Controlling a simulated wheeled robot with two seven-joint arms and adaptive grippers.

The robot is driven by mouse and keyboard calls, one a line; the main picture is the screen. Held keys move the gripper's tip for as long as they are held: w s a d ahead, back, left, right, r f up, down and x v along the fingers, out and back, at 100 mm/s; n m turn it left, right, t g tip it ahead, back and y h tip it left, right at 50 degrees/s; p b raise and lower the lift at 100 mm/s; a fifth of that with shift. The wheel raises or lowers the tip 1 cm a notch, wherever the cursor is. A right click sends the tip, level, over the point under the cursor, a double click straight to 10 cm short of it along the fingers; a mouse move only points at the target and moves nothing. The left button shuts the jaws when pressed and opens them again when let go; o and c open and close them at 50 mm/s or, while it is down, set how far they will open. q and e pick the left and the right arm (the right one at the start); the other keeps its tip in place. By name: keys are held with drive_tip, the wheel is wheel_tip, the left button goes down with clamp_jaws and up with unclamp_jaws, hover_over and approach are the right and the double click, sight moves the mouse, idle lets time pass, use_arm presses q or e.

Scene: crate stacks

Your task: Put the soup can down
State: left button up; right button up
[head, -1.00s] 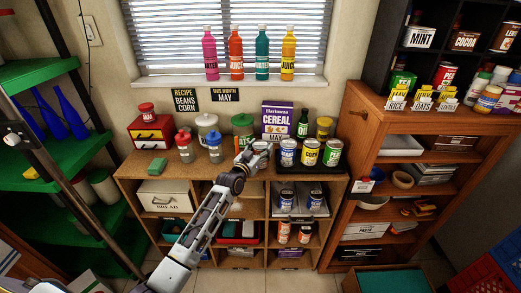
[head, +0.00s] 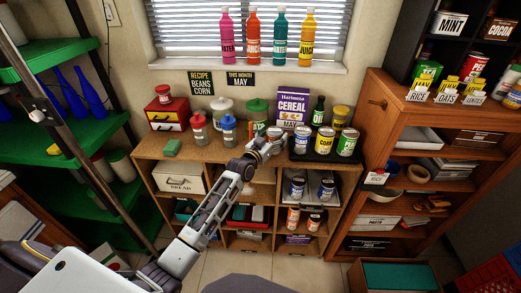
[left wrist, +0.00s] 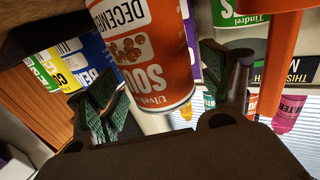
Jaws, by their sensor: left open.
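The soup can (left wrist: 155,60) has an orange and white label reading "SOUP" and "DECEMBER", upside down in the left wrist view. It stands between the spread fingers of my left gripper (left wrist: 150,85), with a visible gap on the right. In the head view, my left gripper (head: 268,143) is at the counter top, just left of the dark tray (head: 322,156), and mostly hides the can (head: 274,131). Whether a finger touches the can is unclear. My right gripper is not in view.
A blue-labelled can (head: 301,141), a yellow corn can (head: 324,143) and a green can (head: 347,143) stand in the tray, close right. A purple cereal box (head: 292,105) is behind. Shakers (head: 229,129) and a green-lidded canister (head: 258,110) stand left. Bare counter (head: 205,152) lies further left.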

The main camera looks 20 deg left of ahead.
use_arm(q)
drive_tip(key=shift+s+a, duration=0.25)
drive_tip(key=shift+s, duration=0.9)
drive_tip(key=shift+s+a, duration=0.15)
drive_tip(key=shift+s, duration=0.55)
drive_tip(key=shift+s+a, duration=0.1)
drive_tip(key=shift+s, duration=0.6)
drive_tip(key=shift+s+a, duration=0.15)
drive_tip(key=shift+s, duration=0.6)
drive_tip(key=s, duration=0.4)
drive_tip(key=shift+a, duration=0.4)
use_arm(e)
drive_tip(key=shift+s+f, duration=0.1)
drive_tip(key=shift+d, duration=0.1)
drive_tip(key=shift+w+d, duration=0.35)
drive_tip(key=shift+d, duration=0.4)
